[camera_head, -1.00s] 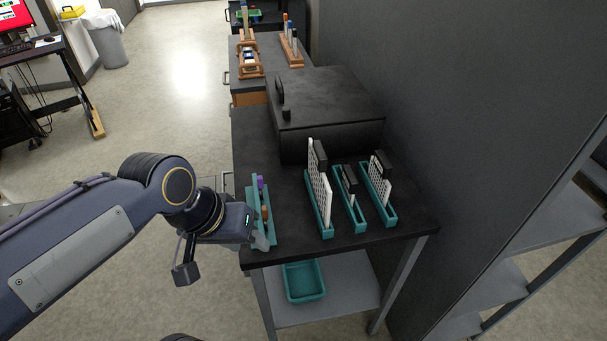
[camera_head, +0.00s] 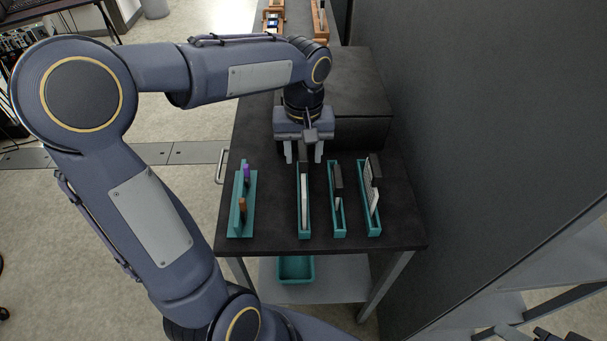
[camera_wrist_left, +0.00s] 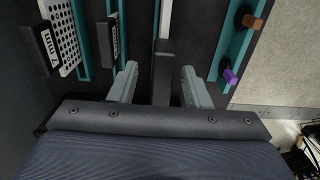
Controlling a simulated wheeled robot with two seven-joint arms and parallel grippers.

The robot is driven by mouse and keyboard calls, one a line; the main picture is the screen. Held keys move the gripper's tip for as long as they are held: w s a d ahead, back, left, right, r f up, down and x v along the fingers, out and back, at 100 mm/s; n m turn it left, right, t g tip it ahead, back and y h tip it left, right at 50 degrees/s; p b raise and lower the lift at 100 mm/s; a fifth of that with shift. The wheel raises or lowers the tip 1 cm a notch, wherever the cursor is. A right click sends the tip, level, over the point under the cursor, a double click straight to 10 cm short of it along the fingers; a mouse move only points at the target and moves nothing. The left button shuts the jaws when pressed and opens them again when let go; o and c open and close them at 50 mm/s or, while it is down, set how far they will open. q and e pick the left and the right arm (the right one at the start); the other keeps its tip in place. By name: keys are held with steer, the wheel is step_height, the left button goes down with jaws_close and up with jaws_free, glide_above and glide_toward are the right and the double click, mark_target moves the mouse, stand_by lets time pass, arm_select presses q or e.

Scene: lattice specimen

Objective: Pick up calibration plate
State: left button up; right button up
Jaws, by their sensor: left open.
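Three upright plates with black handles stand in teal holders on the dark bench; I cannot tell which one is named the calibration plate. The left one (camera_head: 305,205) is white and seen nearly edge-on. The middle plate (camera_head: 337,190) and the right, perforated plate (camera_head: 371,200) stand beside it. My left gripper (camera_head: 304,153) is open at the back end of the left plate. In the left wrist view its fingers (camera_wrist_left: 158,85) lie on either side of that plate's black handle (camera_wrist_left: 165,60), with gaps showing. My right gripper is not in view.
A teal rack (camera_head: 236,215) with purple and orange-brown items stands left of the plates. A large black box (camera_head: 355,100) is behind my gripper, and a dark wall (camera_head: 480,120) rises to the right. A teal bin (camera_head: 296,270) sits on the lower shelf.

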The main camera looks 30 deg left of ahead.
arm_select(q)
step_height(320, 180, down, 2)
steer(key=shift+c, duration=0.2)
jaws_close()
steer(key=shift+r, duration=0.1)
stand_by(1.3)
